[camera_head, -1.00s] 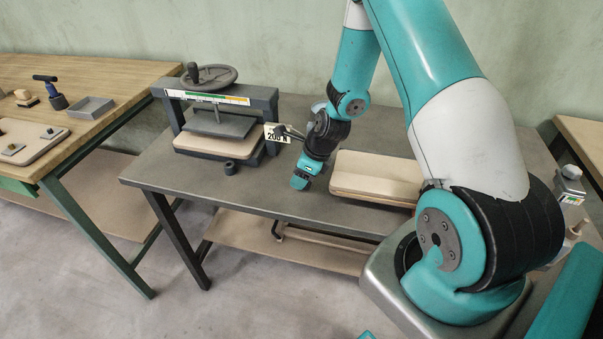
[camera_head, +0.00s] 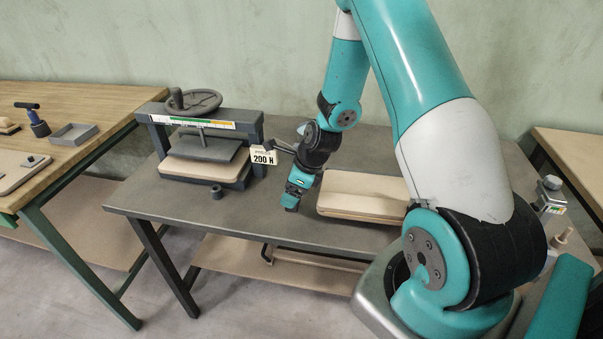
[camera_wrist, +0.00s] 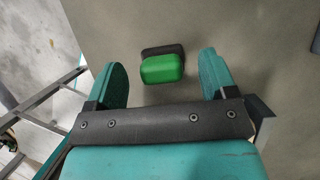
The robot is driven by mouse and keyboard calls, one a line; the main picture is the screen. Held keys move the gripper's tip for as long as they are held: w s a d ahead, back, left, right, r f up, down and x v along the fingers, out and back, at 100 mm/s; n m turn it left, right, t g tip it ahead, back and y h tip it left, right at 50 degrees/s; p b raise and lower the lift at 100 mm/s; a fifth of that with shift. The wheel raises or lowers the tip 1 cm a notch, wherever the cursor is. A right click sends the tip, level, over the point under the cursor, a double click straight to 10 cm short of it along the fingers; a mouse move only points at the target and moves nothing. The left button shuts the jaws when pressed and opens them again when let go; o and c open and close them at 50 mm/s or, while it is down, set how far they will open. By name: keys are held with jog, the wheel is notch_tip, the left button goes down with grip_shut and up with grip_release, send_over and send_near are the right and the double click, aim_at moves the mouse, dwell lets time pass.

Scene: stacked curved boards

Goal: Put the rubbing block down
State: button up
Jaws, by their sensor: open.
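The rubbing block (camera_wrist: 162,67) looks like a small green block with a dark part along its far side. In the wrist view it lies on the grey table top (camera_wrist: 215,28), between my two fingers and apart from both. My gripper (camera_wrist: 164,68) is open, with a teal finger on each side of the block. In the head view my gripper (camera_head: 291,202) points down at the table, left of the stacked curved boards (camera_head: 362,195). I cannot make out the block in the head view.
A press (camera_head: 205,150) with a handwheel stands on the table to the left, a small dark ring (camera_head: 216,192) before it. A "200 N" tag (camera_head: 264,157) shows beside my wrist. A wooden bench (camera_head: 95,98) with a grey tray (camera_head: 73,134) is at far left.

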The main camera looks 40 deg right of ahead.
jog(key=v, duration=0.8)
jog(key=s+a+r+n, duration=0.1)
jog(key=a+r+n, duration=0.6)
jog(key=a+n, duration=0.1)
jog(key=s+a+r+n+g, duration=0.1)
jog(key=s+a+r+n, duration=0.2)
jog(key=n, duration=0.6)
jog(key=s+a+r+n+g+y, duration=0.1)
jog(key=s+a+r+n, duration=0.3)
jog(key=s+a+n, duration=0.3)
jog(key=s+a+r+n+g, duration=0.1)
jog(key=s+a+r+n, duration=0.3)
jog(key=n, duration=0.7)
jog(key=s+a, duration=0.2)
jog(key=s, duration=0.2)
jog(key=shift+s+r+n+g, duration=0.2)
jog(key=shift+s+n+g, duration=0.1)
jog(key=shift+s, duration=0.1)
jog(key=shift+a, duration=0.15)
